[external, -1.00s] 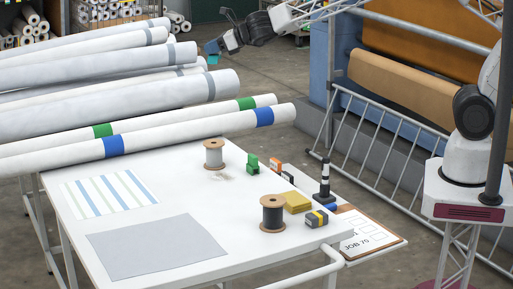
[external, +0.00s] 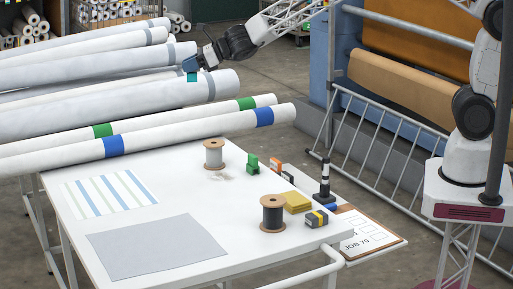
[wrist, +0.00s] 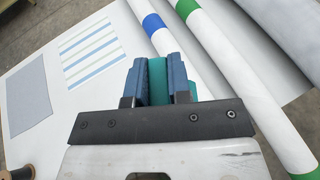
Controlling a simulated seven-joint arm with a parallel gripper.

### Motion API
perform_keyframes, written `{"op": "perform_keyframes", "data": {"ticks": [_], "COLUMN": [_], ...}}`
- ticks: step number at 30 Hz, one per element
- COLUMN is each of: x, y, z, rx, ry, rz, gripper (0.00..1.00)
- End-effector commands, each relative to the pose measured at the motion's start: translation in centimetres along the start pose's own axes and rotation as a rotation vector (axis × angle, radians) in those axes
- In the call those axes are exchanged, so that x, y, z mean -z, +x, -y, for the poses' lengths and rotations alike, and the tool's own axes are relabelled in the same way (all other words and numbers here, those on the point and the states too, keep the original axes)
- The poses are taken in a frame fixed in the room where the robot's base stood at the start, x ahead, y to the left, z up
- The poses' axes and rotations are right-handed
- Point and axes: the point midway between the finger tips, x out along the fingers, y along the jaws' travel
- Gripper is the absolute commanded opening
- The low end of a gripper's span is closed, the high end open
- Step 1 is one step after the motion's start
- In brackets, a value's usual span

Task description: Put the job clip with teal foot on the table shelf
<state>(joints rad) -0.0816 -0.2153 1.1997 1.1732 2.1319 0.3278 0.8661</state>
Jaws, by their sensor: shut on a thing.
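My gripper (external: 191,70) hangs over the large white rolls at the back left. Its blue fingers (wrist: 157,84) are shut on the job clip, of which a teal part (wrist: 156,80) shows between them in the wrist view. A small teal patch (external: 192,78) also shows below the fingers in the external view. The rest of the clip is hidden by the fingers. The table (external: 170,186) has a white top; a lower ledge with a clipboard (external: 372,236) shows at its right side. I cannot tell whether that ledge is the shelf.
Thread spools (external: 214,154), a green clip (external: 252,163), an orange piece (external: 275,164), yellow pads (external: 297,202) and a striped post (external: 325,182) stand on the right. Long rolls (external: 190,130) lie across the back. The front left holds only flat striped and grey sheets (external: 155,250).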

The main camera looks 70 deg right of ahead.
Motion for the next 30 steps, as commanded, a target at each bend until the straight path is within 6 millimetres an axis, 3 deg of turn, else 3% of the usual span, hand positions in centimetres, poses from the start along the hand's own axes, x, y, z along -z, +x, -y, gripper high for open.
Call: {"op": "perform_keyframes", "data": {"ticks": [30], "x": [3.4], "y": [8.2], "z": [-6.1], "rx": [-0.201], "ry": [-0.081], "rz": [-0.002], "gripper": [0.00]}}
